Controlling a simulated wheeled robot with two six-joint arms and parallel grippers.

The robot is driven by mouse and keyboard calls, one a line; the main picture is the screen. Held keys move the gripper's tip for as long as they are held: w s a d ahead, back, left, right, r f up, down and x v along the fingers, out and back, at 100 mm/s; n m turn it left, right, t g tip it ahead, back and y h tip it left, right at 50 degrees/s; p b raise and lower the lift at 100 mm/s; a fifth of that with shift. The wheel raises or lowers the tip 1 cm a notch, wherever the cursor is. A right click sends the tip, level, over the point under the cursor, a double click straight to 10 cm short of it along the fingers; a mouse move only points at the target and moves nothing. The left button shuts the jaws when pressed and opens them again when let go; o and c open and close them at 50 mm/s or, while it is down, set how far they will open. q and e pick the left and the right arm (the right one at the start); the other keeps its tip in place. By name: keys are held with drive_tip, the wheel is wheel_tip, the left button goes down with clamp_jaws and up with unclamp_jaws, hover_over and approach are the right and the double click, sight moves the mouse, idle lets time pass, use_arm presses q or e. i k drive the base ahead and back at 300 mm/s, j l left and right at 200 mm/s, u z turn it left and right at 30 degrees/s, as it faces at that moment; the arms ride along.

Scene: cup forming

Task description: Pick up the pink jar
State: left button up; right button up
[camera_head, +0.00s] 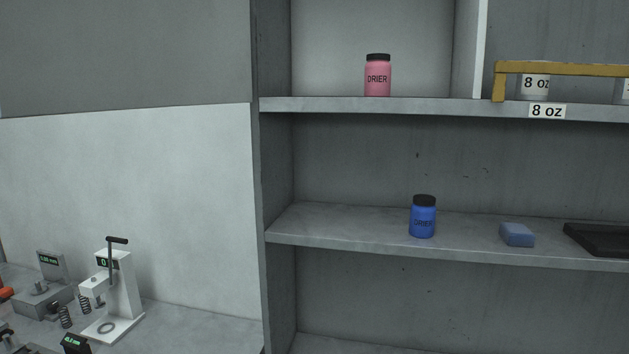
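The pink jar (378,78) stands upright on the upper shelf (330,105), left of the upright divider. It has a black lid and the word DRIER on its front. Nothing stands in front of it and nothing touches it but the shelf. Neither my left nor my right gripper is in view.
A blue DRIER jar (423,219), a blue block (517,235) and a black tray (600,240) are on the middle shelf. A yellow rail (565,69) fronts cups at upper right. A white press (117,295) and small devices stand on the lower-left counter.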

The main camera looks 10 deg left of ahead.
sight(377, 75)
drive_tip(key=j+z, duration=0.25)
drive_tip(key=j, duration=0.5)
drive_tip(key=j+z, duration=0.25)
drive_tip(key=j, duration=0.5)
drive_tip(key=k+j+z, duration=0.2)
drive_tip(key=j, duration=0.55)
drive_tip(key=i+l, duration=0.1)
drive_tip(key=l, duration=0.2)
drive_tip(key=i+l, duration=0.1)
drive_tip(key=l, duration=0.2)
drive_tip(key=i+l, duration=0.1)
drive_tip(key=l, duration=0.2)
